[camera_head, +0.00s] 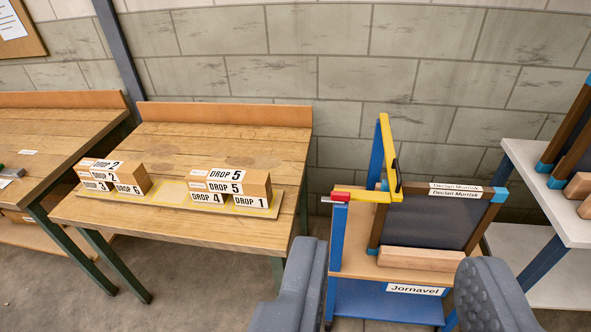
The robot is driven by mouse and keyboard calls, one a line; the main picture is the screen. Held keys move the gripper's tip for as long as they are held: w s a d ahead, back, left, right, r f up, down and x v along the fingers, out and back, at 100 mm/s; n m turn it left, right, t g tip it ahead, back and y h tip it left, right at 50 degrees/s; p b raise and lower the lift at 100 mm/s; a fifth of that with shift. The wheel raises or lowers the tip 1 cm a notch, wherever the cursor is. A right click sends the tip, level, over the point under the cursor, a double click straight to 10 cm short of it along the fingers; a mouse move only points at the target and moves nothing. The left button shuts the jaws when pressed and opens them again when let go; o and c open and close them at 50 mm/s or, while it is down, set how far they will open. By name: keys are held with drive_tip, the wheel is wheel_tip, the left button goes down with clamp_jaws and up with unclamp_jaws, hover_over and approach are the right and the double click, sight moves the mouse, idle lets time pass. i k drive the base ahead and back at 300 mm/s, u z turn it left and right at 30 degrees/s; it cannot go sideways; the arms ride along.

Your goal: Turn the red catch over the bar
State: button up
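The small red catch (340,196) sits at the top of a blue post (338,238), at the left end of the short yellow bar (368,194). A pale pin or rod end shows just left of it. Whether the catch lies over the bar or beside it is too small to tell. A second yellow piece (387,150) rises steeply from the bar's right end, with a thin dark part beside it. My gripper (393,254) shows as two grey fingers at the bottom edge, wide apart and empty. Its fingers are nearer the camera and below the catch, which is clear of them.
A dark framed panel (432,218) and a wooden block (420,258) stand on the stand labelled Jornavel (414,290). Left is a wooden table (225,150) with labelled boxes (232,186). A white-topped table (545,180) is at right. Grey floor (200,285) shows at lower left.

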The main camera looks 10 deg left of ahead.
sight(337, 197)
drive_tip(key=u, duration=0.1)
drive_tip(key=i, duration=1.45)
drive_tip(key=z, duration=0.55)
